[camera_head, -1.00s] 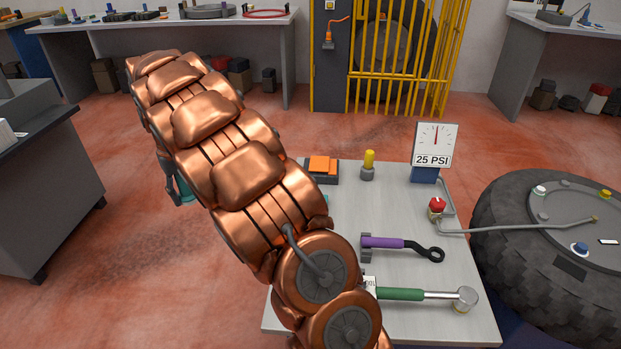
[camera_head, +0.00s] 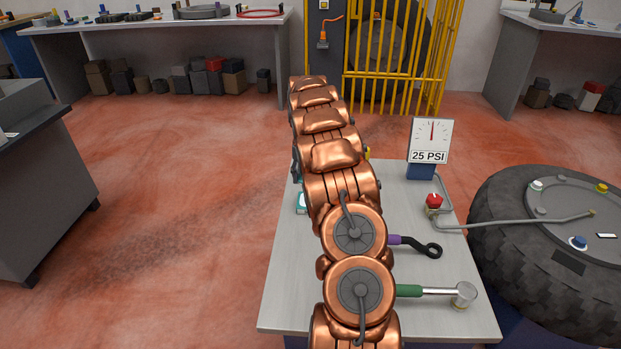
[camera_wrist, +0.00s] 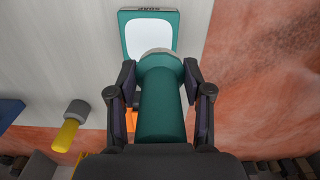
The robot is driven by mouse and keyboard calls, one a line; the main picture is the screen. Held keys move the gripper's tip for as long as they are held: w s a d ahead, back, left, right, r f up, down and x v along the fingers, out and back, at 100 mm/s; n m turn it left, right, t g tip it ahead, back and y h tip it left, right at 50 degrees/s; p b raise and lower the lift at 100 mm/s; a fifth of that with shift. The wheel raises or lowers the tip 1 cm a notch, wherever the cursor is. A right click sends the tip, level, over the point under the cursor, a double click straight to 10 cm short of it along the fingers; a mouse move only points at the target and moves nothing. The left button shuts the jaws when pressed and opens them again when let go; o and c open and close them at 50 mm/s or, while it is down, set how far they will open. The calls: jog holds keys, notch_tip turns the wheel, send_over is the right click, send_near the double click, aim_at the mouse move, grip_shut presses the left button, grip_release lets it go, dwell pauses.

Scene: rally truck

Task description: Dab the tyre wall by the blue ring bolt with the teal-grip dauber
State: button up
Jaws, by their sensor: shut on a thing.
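My gripper (camera_wrist: 160,105) is shut on the teal-grip dauber (camera_wrist: 158,98) in the wrist view, one finger on each side of its teal handle. A pale grey collar shows at the dauber's far end, in front of a teal-framed white pad on the table. In the head view my copper arm hides the gripper and the dauber. The tyre (camera_head: 530,240) lies flat at the right. The blue ring bolt (camera_head: 578,243) sits on its hub near the front, and a dark patch (camera_head: 569,263) shows on the tyre wall beside it. A white bolt (camera_head: 537,184) and a yellow bolt (camera_head: 601,188) sit farther back.
A yellow-topped peg (camera_wrist: 68,130) stands there too.

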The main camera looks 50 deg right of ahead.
jog(key=shift+s+d+f, duration=0.4)
jog(key=shift+s+d, duration=0.1)
jog(key=shift+d, duration=0.3)
jog(key=shift+f+b, duration=1.3)
jog(key=shift+f, duration=1.65)
jog(key=shift+f, duration=0.5)
jog(key=shift+r, duration=0.15)
jog(key=shift+r+p, duration=1.35)
jog(key=shift+r, duration=2.1)
